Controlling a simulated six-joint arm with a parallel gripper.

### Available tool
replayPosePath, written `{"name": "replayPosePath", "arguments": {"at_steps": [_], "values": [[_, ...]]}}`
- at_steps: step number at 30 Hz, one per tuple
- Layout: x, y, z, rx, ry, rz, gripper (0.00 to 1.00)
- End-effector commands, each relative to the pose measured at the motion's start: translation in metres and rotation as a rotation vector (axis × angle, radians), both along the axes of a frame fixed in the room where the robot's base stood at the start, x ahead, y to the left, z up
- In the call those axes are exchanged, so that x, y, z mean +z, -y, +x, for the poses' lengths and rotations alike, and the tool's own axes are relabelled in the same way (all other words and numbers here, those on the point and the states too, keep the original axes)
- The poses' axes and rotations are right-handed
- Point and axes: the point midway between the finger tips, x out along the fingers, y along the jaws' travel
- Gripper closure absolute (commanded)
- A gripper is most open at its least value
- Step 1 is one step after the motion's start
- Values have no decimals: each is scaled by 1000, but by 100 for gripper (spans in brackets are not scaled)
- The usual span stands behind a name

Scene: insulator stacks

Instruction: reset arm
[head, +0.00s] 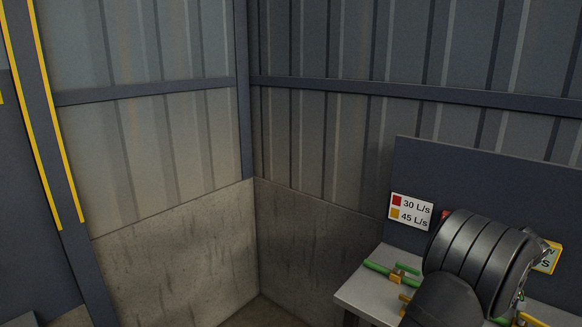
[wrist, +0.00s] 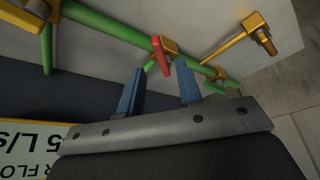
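My gripper (wrist: 161,78) shows in the wrist view as two blue fingers standing apart, with no object clamped between them. A red valve handle (wrist: 160,55) on a brass fitting lies just beyond the fingertips, and its lower end lines up with the gap; I cannot tell whether a finger touches it. The handle sits on a green pipe (wrist: 112,26) that runs across the pale bench top. In the head view my dark arm covers the right part of the bench and hides the gripper.
A grey bench (head: 368,295) with green pipe and brass fittings (head: 401,273) stands at the lower right. Its back panel carries a 30 L/s and 45 L/s sign (head: 410,211). A yellow-edged sign (wrist: 28,150) is close beside my gripper. A brass valve (wrist: 238,39) stands farther right. The walled corner is clear.

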Motion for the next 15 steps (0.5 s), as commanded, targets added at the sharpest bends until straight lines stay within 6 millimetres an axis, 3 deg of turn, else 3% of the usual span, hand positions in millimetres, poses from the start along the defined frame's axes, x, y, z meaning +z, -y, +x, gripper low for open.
{"name": "replayPosePath", "arguments": {"at_steps": [15], "values": [[98, 4, -41, -2, 0, -3, 67]]}}
